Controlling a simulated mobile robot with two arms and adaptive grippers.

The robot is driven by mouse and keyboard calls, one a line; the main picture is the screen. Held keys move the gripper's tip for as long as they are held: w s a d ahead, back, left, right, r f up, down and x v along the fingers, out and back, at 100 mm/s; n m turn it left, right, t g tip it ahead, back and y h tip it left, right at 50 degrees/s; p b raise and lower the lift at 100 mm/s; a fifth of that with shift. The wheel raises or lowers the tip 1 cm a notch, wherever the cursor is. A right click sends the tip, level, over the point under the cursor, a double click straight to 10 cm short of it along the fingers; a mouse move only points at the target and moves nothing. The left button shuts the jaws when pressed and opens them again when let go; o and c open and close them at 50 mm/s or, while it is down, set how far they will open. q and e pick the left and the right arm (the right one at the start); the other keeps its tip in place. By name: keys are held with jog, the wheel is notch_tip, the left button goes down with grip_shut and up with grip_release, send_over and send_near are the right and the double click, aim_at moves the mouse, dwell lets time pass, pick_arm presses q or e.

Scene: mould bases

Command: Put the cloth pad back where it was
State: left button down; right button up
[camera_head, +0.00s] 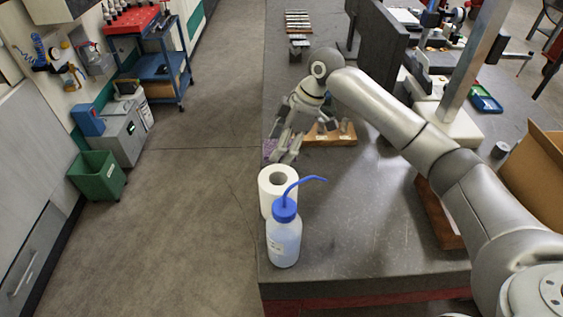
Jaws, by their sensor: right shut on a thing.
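My right gripper (284,150) is over the left edge of the dark workbench (345,210), fingers pointing down. It is shut on a purple cloth pad (268,148), of which only a small part shows at the left of the fingers. The rest of the pad is hidden behind the gripper. I cannot tell whether the pad touches the bench top. My left gripper is not in view.
A white paper roll (268,198) and a wash bottle with a blue spout (284,240) stand just in front of the gripper. A dark upright plate (378,45) stands farther back. The bench front middle is clear.

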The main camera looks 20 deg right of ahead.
notch_tip(320, 180, down, 6)
jog(key=shift+r+p, duration=0.1)
jog(key=shift+p, duration=0.5)
jog(key=shift+f, duration=0.2)
jog(key=o, duration=1)
jog(key=shift+b+v, duration=1.5)
jog(key=shift+v, duration=4.7)
